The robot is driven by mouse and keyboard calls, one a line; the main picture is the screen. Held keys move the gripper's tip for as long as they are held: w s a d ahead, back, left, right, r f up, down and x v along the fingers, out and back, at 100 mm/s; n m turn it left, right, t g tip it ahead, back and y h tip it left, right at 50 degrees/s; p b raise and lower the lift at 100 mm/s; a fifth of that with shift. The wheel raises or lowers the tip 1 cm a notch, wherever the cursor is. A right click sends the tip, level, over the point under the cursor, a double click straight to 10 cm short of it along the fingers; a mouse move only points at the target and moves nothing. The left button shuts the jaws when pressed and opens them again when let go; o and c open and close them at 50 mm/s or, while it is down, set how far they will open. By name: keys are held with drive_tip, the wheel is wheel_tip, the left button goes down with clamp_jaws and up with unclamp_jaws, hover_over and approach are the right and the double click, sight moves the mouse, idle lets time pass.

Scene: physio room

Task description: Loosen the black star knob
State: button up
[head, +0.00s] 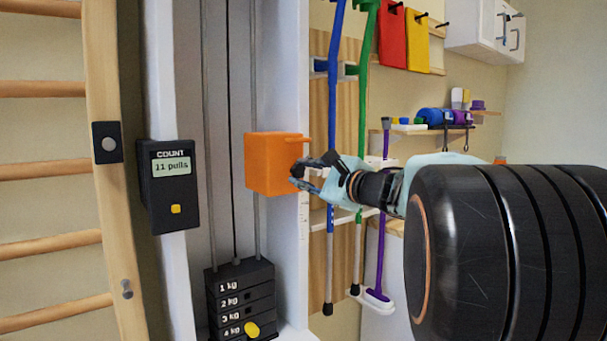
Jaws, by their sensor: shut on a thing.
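An orange block (273,165) sits on the white upright of the pulley machine, in the middle of the head view. The black star knob (297,171) is on the right side of the block, small and mostly hidden by the fingers. My gripper (305,172) reaches in from the right. Its dark fingertips are around the knob, beside the block, and shut on it.
A black counter (174,187) reading "11 pulls" hangs left of the block. A weight stack (241,299) with a yellow pin stands below. Blue, green and purple poles hang close behind my gripper. Wooden wall bars (45,170) fill the left side.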

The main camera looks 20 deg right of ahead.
drive_tip(key=shift+r, duration=0.1)
drive_tip(key=o, duration=1.2)
drive_tip(key=shift+c, duration=0.2)
drive_tip(key=shift+s, duration=0.1)
drive_tip(key=v, duration=0.7)
drive_tip(key=shift+s, duration=0.15)
